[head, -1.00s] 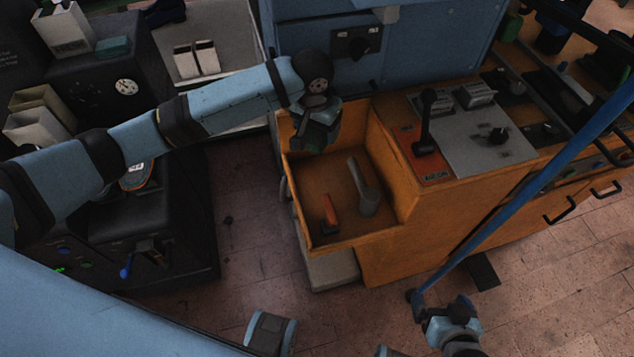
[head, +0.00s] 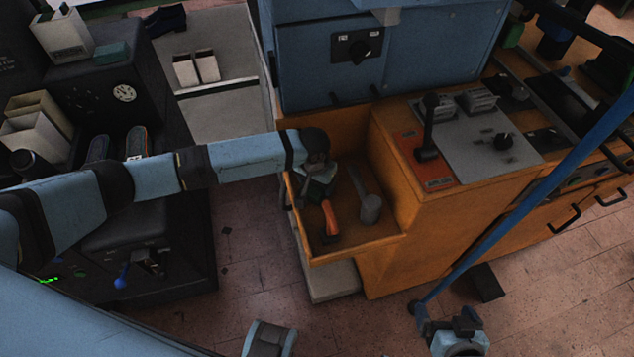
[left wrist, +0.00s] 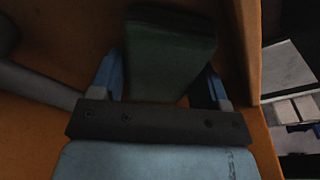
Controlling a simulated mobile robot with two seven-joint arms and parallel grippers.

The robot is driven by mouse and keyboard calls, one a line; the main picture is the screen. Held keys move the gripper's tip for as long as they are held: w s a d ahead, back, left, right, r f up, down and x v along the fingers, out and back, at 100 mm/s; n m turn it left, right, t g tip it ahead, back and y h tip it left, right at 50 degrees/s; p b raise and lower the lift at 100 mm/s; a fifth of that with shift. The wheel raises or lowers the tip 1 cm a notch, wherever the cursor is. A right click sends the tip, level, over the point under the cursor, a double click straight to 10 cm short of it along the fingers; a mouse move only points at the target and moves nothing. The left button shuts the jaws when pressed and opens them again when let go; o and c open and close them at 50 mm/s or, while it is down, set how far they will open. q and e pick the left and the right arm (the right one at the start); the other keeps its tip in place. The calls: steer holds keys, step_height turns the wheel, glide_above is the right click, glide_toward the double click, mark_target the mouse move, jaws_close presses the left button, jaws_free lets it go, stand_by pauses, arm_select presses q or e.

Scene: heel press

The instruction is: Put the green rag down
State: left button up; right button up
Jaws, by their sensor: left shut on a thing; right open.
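The green rag (left wrist: 170,60) is a dark green folded piece between the fingers of my left gripper (left wrist: 160,85) in the left wrist view. In the head view my left gripper (head: 316,190) reaches down into the open orange tray (head: 375,246), at its left side, with the rag (head: 317,187) mostly hidden by the wrist. My left gripper is shut on the rag. I cannot tell whether the rag touches the tray floor. My right gripper (head: 466,322) is at the bottom of the head view, open and away from the tray.
In the tray, an orange-handled tool (head: 329,218) lies close to my left gripper and a grey mallet-like tool (head: 368,203) lies right of it. A control panel with a black lever (head: 428,128) stands right of the tray. A blue machine (head: 400,60) rises behind.

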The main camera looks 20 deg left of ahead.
arm_select(q)
steer(key=shift+f, duration=0.2)
steer(key=o, duration=1)
steer(key=r, duration=0.4)
steer(key=s+r+p, duration=0.1)
steer(key=r, duration=0.3)
steer(key=r+p, duration=0.1)
steer(key=r, duration=0.3)
steer(key=shift+s+a, duration=0.15)
steer(key=shift+s, duration=0.05)
